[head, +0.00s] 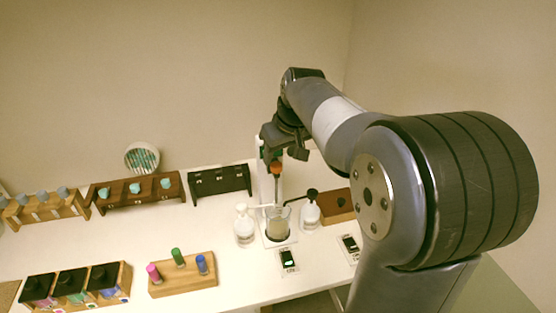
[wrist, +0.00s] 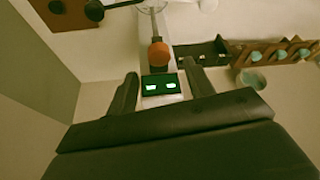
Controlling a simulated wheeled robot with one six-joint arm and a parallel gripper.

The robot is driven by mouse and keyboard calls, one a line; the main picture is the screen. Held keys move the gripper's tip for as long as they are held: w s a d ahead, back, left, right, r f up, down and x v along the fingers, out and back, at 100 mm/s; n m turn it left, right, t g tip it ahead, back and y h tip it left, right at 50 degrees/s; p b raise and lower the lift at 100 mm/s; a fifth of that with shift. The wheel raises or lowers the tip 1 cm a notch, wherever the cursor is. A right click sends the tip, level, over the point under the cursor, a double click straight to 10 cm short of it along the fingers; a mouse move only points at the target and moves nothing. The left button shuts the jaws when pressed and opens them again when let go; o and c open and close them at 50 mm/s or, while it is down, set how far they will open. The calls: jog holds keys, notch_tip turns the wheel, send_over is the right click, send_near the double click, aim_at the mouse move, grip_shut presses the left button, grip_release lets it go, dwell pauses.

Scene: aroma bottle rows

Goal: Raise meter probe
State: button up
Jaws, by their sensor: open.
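The meter probe shows an orange knob (head: 276,168) on a pale upright stand (head: 263,180), above a glass beaker (head: 279,224) of cloudy liquid. The probe's lower end is too small to make out. In the wrist view the orange knob (wrist: 158,54) appears just beyond the gap between my fingers, with a green-lit display (wrist: 160,86) behind that gap. My gripper (wrist: 160,72) is open and empty. In the head view my gripper (head: 284,155) is up at the stand's top, close to the knob; I cannot tell if it touches.
White bottles stand left (head: 244,226) and right (head: 310,208) of the beaker. Small meters (head: 288,261) lie in front. A wooden rack (head: 183,274) with coloured vials, dark bottles (head: 72,287) and back racks (head: 138,190) fill the left. White table shows bare between rows.

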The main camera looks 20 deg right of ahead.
aim_at(279, 168)
jog(key=v, duration=0.7)
jog(key=shift+r+b, duration=0.15)
jog(key=shift+b, duration=0.2)
jog(key=x, duration=0.9)
jog(key=s+x, duration=0.1)
jog(key=x, duration=0.4)
jog(key=shift+d+f, duration=0.2)
jog(key=shift+f, duration=0.05)
jog(key=shift+s+f, duration=0.2)
jog(key=shift+f, duration=0.1)
